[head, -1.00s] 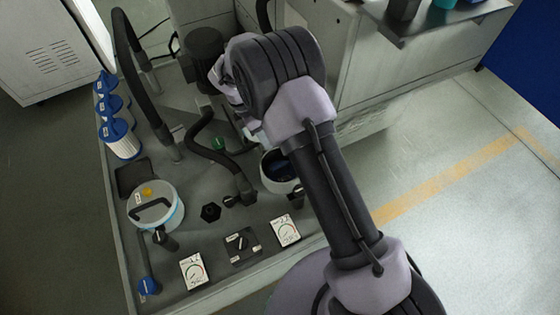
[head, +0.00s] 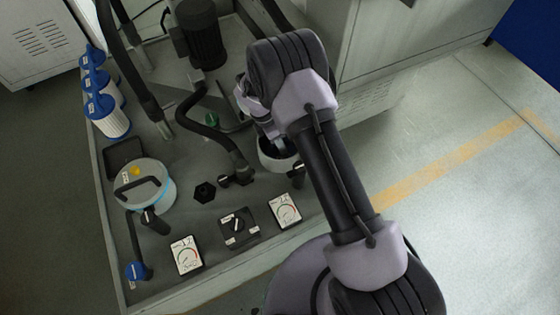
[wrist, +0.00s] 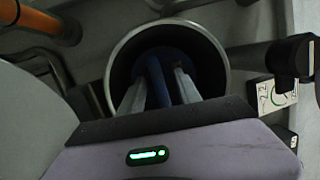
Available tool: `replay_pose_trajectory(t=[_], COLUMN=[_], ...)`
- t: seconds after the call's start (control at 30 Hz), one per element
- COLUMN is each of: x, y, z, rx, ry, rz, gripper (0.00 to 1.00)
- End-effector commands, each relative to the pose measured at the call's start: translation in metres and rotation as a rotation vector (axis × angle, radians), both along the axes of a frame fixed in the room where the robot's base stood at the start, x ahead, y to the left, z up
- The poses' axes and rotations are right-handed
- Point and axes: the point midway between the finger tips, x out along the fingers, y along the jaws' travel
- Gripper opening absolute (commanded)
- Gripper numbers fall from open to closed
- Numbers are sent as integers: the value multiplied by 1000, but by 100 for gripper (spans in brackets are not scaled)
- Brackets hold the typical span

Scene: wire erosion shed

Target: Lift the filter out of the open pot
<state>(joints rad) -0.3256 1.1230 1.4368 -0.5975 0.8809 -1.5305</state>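The open pot (head: 262,157) is a pale round vessel on the machine deck, partly behind my arm in the head view. In the wrist view its round rim (wrist: 222,52) surrounds a dark inside. The blue filter (wrist: 168,68) sits in the pot; its blue upper part shows between my fingers and its lower part is hidden. My gripper (wrist: 164,82) points down into the pot with one grey finger on each side of the blue part. The fingers stand apart, and I see no clear grip on it. In the head view my fingers are mostly hidden.
A lidded pot (head: 152,185) with a black handle stands at left. Several blue-capped filters (head: 106,115) line the left edge. A black hose (head: 215,145) runs close beside the open pot. Two gauges, one being the right gauge (head: 284,210), and a switch box (head: 238,227) lie in front.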

Motion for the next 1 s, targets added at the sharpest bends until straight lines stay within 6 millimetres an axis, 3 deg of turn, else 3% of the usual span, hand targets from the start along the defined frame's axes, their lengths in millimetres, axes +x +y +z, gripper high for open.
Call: replay_pose_trajectory(t=[0.07, 0.27, 1.0], x=[0, 0, 0], y=[0, 0, 0], z=[1, 2, 2], rx=[0, 0, 0], ry=[0, 0, -1], rz=[0, 0, 0], gripper=[38, 0, 0])
